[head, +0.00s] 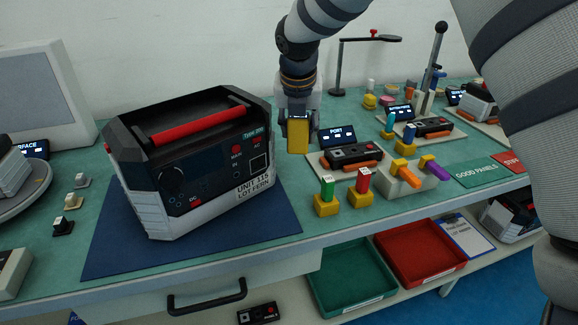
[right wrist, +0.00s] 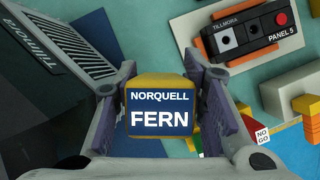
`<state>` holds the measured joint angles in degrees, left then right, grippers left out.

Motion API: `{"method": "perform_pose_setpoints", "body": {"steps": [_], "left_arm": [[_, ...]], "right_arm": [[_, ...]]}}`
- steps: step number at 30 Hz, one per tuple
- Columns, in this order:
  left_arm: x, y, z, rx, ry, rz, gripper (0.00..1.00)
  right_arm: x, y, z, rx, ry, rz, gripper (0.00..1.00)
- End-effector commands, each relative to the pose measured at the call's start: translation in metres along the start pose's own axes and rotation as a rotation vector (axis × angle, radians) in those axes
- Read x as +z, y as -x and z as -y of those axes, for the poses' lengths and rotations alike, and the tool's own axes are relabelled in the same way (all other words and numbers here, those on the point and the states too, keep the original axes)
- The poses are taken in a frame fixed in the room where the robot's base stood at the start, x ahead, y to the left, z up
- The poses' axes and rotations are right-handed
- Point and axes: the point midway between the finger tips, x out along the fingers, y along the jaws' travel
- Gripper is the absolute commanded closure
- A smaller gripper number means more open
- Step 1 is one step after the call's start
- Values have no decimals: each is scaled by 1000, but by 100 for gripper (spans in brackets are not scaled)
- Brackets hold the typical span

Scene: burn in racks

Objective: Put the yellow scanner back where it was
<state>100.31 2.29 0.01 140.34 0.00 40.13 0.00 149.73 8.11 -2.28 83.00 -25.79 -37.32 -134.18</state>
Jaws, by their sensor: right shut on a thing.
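The yellow scanner (head: 298,136) hangs upright in my right gripper (head: 299,118), above the bench between the large black-and-white unit and the panel fixture. In the right wrist view the scanner (right wrist: 162,115) shows a dark blue screen reading "NORQUELL FERN". Both fingers of the gripper (right wrist: 163,112) close on its sides. The scanner is clear of the bench top. No empty holder for it can be made out for certain. My left gripper is out of view.
The black-and-white unit (head: 200,165) with a red handle stands on a dark blue mat (head: 250,225), left of the scanner. A panel (head: 352,154) with a small display (head: 337,135) lies right. Green (head: 327,189) and red (head: 363,180) gauges stand in yellow blocks near the front edge.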

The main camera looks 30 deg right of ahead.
Motion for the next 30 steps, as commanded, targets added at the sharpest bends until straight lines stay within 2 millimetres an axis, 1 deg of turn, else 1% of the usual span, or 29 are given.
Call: {"method": "perform_pose_setpoints", "body": {"steps": [1,3,8,13,22,23,24,25,26,30], "left_arm": [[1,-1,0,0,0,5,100],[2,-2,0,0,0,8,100],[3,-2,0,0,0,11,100],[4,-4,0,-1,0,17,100],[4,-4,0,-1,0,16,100],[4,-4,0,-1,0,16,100],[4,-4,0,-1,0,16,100],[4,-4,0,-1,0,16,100],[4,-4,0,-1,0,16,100],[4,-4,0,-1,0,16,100]], "right_arm": [[-7,-14,1,-6,3,-6,96],[-13,-29,1,-5,2,-5,96],[-21,-48,0,-3,1,-2,96],[-33,-75,1,-4,0,-4,96],[-34,-78,0,-1,-2,-1,96],[-34,-78,0,-1,-2,-1,60],[-34,-78,0,-1,-2,-1,51],[-34,-78,0,-1,-2,-1,44],[-34,-78,0,-1,-2,-1,42],[-34,-78,0,-1,-2,-1,42]]}}
